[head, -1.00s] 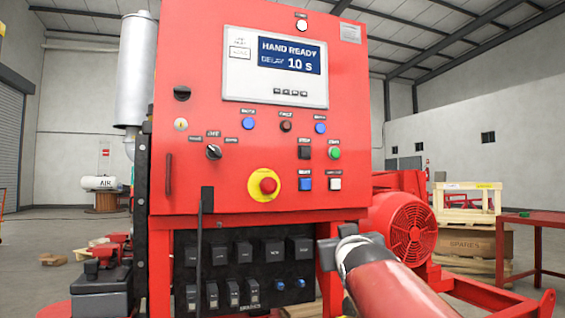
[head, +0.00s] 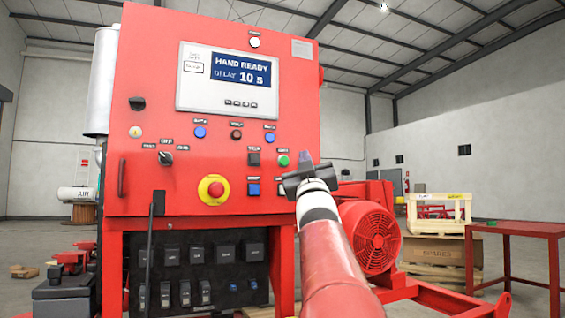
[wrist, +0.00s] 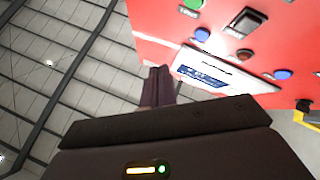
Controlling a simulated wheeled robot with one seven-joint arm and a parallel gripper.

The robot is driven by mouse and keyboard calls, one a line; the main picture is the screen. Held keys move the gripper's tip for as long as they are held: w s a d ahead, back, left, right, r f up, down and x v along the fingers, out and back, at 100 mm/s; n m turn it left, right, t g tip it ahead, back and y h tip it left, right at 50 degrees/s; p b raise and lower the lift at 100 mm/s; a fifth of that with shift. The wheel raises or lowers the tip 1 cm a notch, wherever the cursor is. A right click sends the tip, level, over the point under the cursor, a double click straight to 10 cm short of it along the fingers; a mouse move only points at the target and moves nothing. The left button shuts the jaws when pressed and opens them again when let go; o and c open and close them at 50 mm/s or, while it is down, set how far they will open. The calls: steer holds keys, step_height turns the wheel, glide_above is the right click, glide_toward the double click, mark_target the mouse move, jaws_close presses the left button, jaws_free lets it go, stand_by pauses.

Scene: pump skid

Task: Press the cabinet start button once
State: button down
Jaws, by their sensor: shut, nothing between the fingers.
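The red cabinet (head: 225,135) faces me, with a display (head: 228,79) reading "HAND READY, DELAY 10 s". The green button (head: 283,160) sits at the right of its panel, with a small label above too blurred to read surely. It also shows at the top edge of the wrist view (wrist: 193,4). My gripper (head: 306,158) is shut and empty, just right of the green button in the head view, apart from the panel as far as I can tell. Its closed fingers (wrist: 158,86) also show in the wrist view.
A black square button (head: 254,159) is left of the green one. A blue square button (head: 253,189) and a white one, partly hidden by my gripper, sit below. The red emergency stop (head: 214,189) has a yellow ring. A red motor (head: 371,238) stands at the lower right.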

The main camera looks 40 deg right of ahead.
mark_target(284, 161)
steer(key=shift+w+d+p, duration=0.35)
steer(key=shift+w+p, duration=0.55)
steer(key=shift+w, duration=0.5)
steer(key=shift+w+d+p, duration=0.3)
steer(key=shift+w+p, duration=0.55)
steer(key=shift+w, duration=0.6)
steer(key=shift+w+d+p, duration=0.35)
steer(key=shift+w+p, duration=0.55)
steer(key=shift+w, duration=0.5)
steer(key=shift+w+d, duration=0.1)
steer(key=shift+w, duration=0.35)
steer(key=shift+w+d, duration=0.1)
steer(key=shift+w, duration=0.3)
steer(key=shift+s+f, duration=0.1)
steer(key=shift+s+f+b, duration=0.1)
steer(key=shift+s+b, duration=0.45)
steer(key=shift+b, duration=0.25)
steer(key=shift+s, duration=0.2)
